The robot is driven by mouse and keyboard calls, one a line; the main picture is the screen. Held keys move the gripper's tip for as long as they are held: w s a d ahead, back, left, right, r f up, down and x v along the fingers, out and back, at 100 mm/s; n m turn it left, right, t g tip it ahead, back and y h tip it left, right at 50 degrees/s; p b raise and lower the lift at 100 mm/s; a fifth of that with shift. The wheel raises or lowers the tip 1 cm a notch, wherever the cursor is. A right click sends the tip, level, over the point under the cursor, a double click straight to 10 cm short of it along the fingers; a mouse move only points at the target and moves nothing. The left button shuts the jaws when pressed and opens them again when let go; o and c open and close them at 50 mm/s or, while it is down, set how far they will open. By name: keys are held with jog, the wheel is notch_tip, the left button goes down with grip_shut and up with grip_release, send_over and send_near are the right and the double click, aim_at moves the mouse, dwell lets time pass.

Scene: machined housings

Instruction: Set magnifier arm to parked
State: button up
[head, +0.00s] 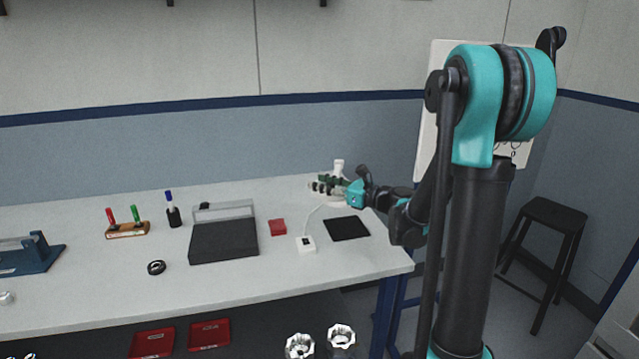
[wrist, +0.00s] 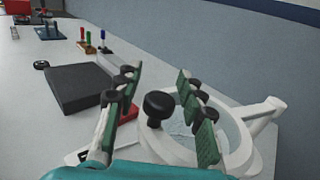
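The magnifier arm (wrist: 238,130) shows in the wrist view as a white ring around a clear lens, with a white stub at its right and a black knob (wrist: 159,106) at its left side. In the head view a small white part of the magnifier (head: 339,167) stands at the table's far right end, mostly hidden by my gripper (head: 327,186). In the wrist view my gripper (wrist: 159,80) is open, its green-padded fingers on either side of the black knob. A gap shows on both sides of the knob. The lower ring is partly hidden by the gripper.
A dark grey box (head: 223,240), a red block (head: 278,227), a white switch box (head: 306,244) with a cord and a black mat (head: 346,228) lie on the table (head: 300,281). A pen holder (head: 173,216) stands further left. The wall is close behind.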

jog(key=shift+w+a, duration=0.2)
jog(key=shift+a, duration=0.15)
grip_shut()
dwell(0.3)
